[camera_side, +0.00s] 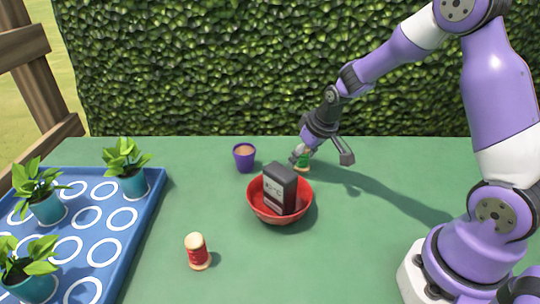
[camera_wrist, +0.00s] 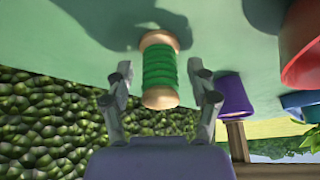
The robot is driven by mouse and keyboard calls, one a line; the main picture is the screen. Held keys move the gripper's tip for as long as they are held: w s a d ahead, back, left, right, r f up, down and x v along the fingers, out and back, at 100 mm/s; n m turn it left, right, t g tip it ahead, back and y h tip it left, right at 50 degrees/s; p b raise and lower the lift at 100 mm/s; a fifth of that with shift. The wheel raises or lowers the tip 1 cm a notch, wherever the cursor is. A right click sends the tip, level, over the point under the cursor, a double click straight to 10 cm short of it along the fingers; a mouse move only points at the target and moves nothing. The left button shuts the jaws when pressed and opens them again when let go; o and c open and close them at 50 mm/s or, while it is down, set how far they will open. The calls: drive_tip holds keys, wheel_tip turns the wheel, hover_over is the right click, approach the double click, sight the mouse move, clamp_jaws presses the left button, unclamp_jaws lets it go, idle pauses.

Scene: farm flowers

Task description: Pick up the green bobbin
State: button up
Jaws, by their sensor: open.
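The green bobbin (camera_wrist: 159,68) has green thread between pale wooden ends. In the wrist view it lies in line between the two fingers of my open gripper (camera_wrist: 162,88), with a gap visible on each side. In the side view the bobbin (camera_side: 302,159) stands on the green table behind the red bowl, and my gripper (camera_side: 324,152) is at it from above, partly hiding it.
A red bowl (camera_side: 257,206) holding a dark box (camera_side: 279,188) is just in front of the bobbin. A purple cup (camera_side: 244,157) stands to the left. A blue tray (camera_side: 148,203) with potted plants is at left. A hedge (camera_side: 230,70) rises behind.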

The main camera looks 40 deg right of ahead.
drive_tip(key=shift+w+f, duration=0.1)
drive_tip(key=shift+f, duration=0.15)
drive_tip(key=c, duration=1)
drive_tip(key=shift+c, duration=0.2)
